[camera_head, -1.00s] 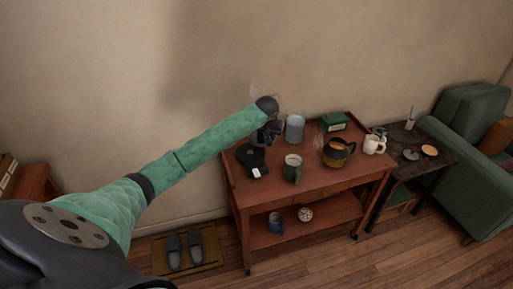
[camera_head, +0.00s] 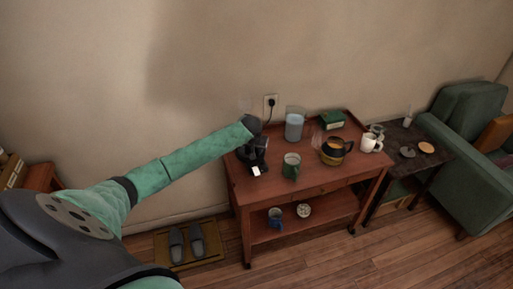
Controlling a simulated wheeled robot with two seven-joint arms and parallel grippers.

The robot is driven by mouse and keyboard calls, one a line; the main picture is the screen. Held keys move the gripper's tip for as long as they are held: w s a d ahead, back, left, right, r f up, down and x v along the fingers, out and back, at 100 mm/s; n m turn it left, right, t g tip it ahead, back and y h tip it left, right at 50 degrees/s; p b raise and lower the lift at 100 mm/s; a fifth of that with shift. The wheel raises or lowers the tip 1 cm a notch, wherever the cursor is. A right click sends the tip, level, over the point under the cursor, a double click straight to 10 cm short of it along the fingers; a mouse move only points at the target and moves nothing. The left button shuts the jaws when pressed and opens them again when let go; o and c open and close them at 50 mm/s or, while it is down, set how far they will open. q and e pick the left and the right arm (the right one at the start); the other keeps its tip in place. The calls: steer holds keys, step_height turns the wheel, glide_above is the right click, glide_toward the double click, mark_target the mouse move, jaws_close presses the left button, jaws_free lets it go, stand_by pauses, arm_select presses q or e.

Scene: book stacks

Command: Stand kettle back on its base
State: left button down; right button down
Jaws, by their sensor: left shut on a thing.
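My left gripper (camera_head: 257,149) is at the left end of the wooden cart, low over the black base (camera_head: 251,163) with its small white label. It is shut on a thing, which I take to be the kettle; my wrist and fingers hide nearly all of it. A faint wisp of steam shows just above my wrist. Whether the kettle touches the base cannot be told. My right gripper is not in view.
The cart top (camera_head: 320,177) also holds a green mug (camera_head: 291,167), a clear water jug (camera_head: 294,126), a steaming coffee pot (camera_head: 334,152), a white mug (camera_head: 369,143) and a green box (camera_head: 331,120). A wall socket (camera_head: 270,104) is behind.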

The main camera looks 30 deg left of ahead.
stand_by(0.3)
arm_select(q)
steer(key=c, duration=1.3)
jaws_free()
steer(key=shift+f, duration=0.15)
